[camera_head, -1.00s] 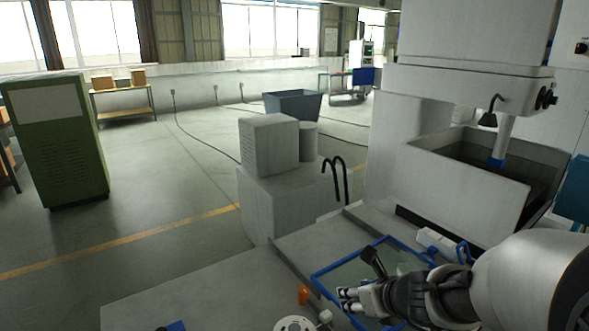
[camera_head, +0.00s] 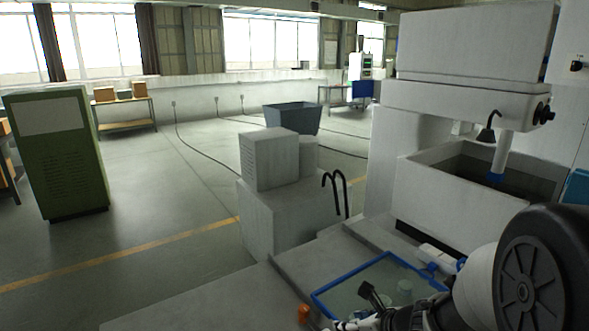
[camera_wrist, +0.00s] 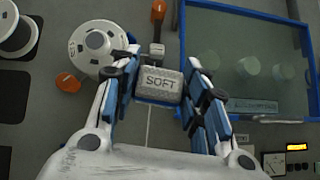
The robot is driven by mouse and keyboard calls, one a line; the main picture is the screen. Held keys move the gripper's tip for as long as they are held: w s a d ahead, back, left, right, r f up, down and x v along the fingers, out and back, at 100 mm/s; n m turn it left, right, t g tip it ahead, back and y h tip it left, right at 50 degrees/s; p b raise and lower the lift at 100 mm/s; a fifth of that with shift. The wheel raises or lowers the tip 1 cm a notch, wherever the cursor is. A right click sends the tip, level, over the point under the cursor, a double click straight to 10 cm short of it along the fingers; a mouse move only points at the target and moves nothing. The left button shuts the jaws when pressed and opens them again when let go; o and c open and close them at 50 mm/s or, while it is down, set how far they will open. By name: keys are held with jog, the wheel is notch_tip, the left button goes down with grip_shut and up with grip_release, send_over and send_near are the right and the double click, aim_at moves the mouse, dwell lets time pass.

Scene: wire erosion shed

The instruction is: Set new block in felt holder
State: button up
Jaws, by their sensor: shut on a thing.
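My gripper (camera_wrist: 158,84) shows in the wrist view with its blue-padded fingers on both sides of a small grey block (camera_wrist: 160,82) marked "SOFT". It is shut on this block. The block has a speckled top, and its underside is hidden. In the head view, my gripper is partly cut off at the bottom edge, near the blue-framed tray, and the block cannot be made out there. I cannot make out a felt holder for certain in either view.
A blue-framed tray (camera_wrist: 250,118) with several pale cylinders lies right of the block. A white spool (camera_wrist: 97,42) and an orange cap (camera_wrist: 67,83) lie left. An orange-handled tool (camera_wrist: 157,12) lies beyond. A dial gauge (camera_wrist: 275,162) is at lower right. The machine tank (camera_head: 465,205) stands behind.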

jog(key=shift+n+y, duration=0.5)
jog(key=shift+n, duration=0.3)
notch_tip(320, 180, down, 12)
jog(key=b, duration=0.3)
jog(key=shift+w+d, duration=0.1)
jog(key=shift+d, duration=0.05)
notch_tip(320, 180, up, 2)
jog(key=shift+w+p, duration=0.1)
jog(key=shift+p, duration=0.5)
jog(key=r+m, duration=0.1)
jog(key=r, duration=0.3)
jog(key=r+m+h, duration=0.1)
jog(key=r, duration=0.4)
jog(key=r+t+h+b, duration=0.1)
jog(key=r, duration=0.4)
jog(key=shift+s+m, duration=0.4)
jog(key=shift+d+r+m, duration=0.15)
jog(key=shift+r+m, duration=0.15)
jog(key=shift+r, duration=0.3)
